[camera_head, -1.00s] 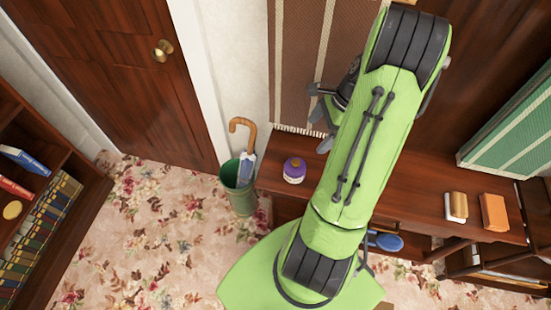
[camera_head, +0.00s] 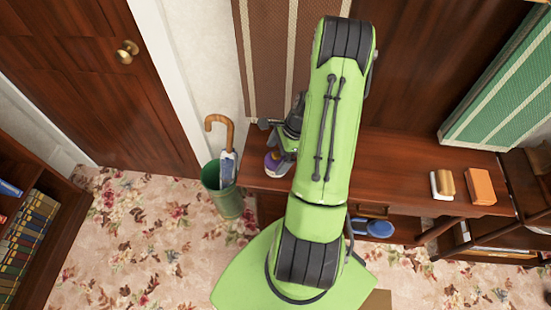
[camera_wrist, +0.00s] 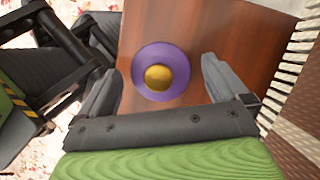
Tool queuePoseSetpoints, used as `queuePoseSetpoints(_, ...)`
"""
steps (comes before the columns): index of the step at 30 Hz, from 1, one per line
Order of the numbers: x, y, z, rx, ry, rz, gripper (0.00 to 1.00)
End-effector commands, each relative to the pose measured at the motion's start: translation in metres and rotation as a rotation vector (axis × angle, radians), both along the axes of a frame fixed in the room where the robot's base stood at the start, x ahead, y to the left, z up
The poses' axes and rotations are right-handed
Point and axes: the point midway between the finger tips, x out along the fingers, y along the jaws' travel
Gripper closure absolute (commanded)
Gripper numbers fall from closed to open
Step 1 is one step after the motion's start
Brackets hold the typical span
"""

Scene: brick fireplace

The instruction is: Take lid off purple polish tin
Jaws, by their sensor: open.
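The purple polish tin (camera_head: 272,165) stands near the left end of the wooden bench, partly hidden behind my gripper in the head view. In the wrist view the tin (camera_wrist: 139,72) is seen from above as a round purple shape with a gold disc (camera_wrist: 158,77) at its centre. My gripper (camera_wrist: 160,66) is open, with one grey finger on each side of the tin in that view and visible gaps between. No contact shows. The height of the fingertips against the tin is hard to tell.
The wooden bench (camera_head: 385,180) holds a gold-and-white block (camera_head: 443,184) and an orange block (camera_head: 480,186) at its right. A green bin (camera_head: 222,195) with an umbrella (camera_head: 226,160) stands at its left end. A fringed brown rug (camera_head: 268,60) hangs behind.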

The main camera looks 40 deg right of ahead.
Motion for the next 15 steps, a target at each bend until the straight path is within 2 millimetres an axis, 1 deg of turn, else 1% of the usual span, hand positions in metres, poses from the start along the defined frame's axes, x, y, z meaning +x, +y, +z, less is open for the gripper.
queuePoseSetpoints(2,0.0,-0.0002,0.001,0.0,0.0,0.0,0.0)
queuePoseSetpoints(3,0.0,-0.0003,0.0011,0.0,0.0,0.0,0.03)
queuePoseSetpoints(13,-0.0002,-0.0005,0.0014,0.0,0.0,0.0,0.54)
queuePoseSetpoints(15,-0.0001,-0.0004,0.0015,0.0,0.0,0.0,0.54)
